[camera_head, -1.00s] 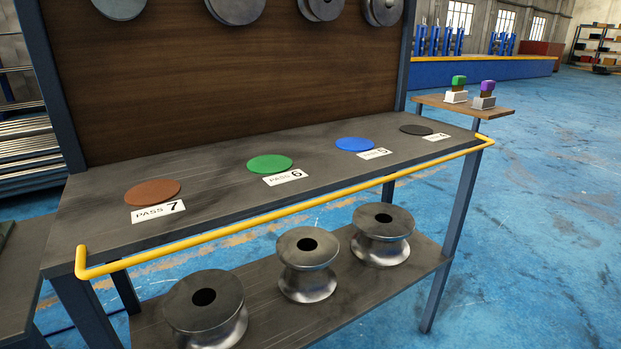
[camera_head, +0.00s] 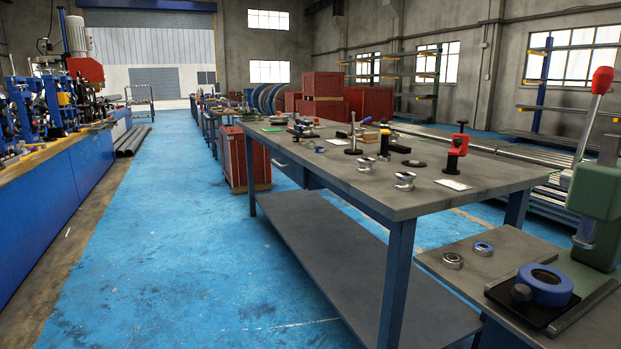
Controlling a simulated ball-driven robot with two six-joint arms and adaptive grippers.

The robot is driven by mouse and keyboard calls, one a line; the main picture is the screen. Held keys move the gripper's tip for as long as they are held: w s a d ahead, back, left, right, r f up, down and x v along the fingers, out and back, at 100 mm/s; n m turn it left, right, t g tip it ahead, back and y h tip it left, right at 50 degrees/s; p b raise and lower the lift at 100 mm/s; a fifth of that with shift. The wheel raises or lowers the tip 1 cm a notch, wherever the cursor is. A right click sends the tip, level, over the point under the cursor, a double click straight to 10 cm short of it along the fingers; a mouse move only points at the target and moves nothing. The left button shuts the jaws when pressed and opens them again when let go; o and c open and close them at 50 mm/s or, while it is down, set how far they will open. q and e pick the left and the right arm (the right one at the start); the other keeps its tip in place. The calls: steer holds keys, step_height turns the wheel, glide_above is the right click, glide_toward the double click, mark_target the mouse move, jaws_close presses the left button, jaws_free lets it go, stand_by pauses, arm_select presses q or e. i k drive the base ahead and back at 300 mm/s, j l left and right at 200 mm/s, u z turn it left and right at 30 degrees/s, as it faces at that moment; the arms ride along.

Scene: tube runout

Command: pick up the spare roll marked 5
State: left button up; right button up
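Two small silver metal rolls stand on the long grey workbench: one roll (camera_head: 404,181) near its front edge and another roll (camera_head: 364,164) further back. I cannot read a number on either, so I cannot tell whether one is the spare roll marked 5. White cards with unreadable print lie nearby, one card (camera_head: 453,184) to the right of the rolls. Neither of my grippers is in view.
The long workbench (camera_head: 320,180) also holds a red-topped clamp (camera_head: 457,150) and assorted tools. At right, a lower bench carries a blue ring (camera_head: 545,286), small metal rings (camera_head: 453,260) and a green press (camera_head: 598,195). The blue floor aisle (camera_head: 170,230) at left is clear.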

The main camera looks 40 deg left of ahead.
mark_target(405, 180)
steer(key=u, duration=0.8)
steer(key=i+j+u, duration=0.35)
steer(key=i, duration=0.15)
steer(key=k+l, duration=0.05)
